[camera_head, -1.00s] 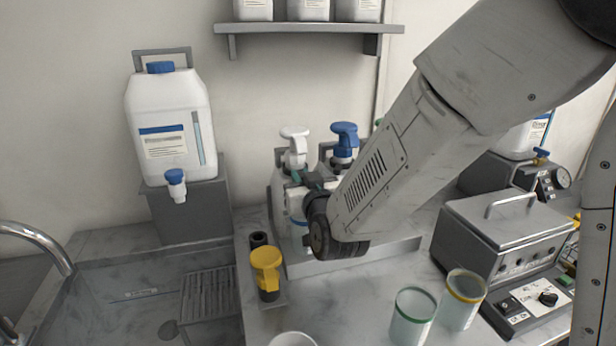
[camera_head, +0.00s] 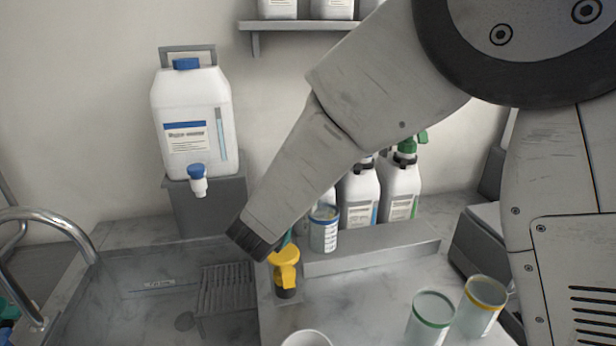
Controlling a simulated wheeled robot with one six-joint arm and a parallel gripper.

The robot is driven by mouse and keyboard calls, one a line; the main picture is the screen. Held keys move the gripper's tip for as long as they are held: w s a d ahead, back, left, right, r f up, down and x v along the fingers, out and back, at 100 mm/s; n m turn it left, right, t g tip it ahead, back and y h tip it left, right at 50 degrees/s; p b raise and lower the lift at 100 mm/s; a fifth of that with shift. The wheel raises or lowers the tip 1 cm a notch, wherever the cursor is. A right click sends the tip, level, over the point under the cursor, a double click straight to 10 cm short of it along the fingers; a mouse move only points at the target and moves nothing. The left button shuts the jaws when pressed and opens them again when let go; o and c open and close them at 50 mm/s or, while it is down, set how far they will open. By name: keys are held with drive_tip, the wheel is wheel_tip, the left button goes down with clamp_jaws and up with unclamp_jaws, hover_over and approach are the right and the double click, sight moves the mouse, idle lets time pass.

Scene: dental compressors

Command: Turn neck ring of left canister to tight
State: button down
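A row of white bottles stands in a grey tray (camera_head: 375,258) behind the counter. The middle bottle (camera_head: 358,196) and the right one with a green spray head (camera_head: 402,185) show beside my arm. The left bottle is almost wholly hidden behind my arm, and its neck ring cannot be seen. A small blue-rimmed jar (camera_head: 323,232) stands in front of it. My arm reaches down across the view and ends above the yellow spray head (camera_head: 285,268). A small teal patch (camera_head: 288,239) shows beside the arm's end; I cannot tell whether it is my gripper or something it holds.
A large white jug (camera_head: 193,115) with a blue-capped tap stands on a grey stand at left. A sink with a tap (camera_head: 45,220) and a grate (camera_head: 227,285) lie front left. Green-rimmed (camera_head: 431,318) and yellow-rimmed (camera_head: 480,305) cups stand front right.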

drive_tip(key=shift+w+r, duration=0.15)
drive_tip(key=shift+r, duration=0.1)
drive_tip(key=c, duration=1.4)
unclamp_jaws()
drive_tip(key=shift+s+a+f, duration=0.1)
drive_tip(key=shift+s+a, duration=0.05)
drive_tip(key=shift+s, duration=0.15)
drive_tip(key=v, duration=0.7)
drive_tip(key=shift+s, duration=0.2)
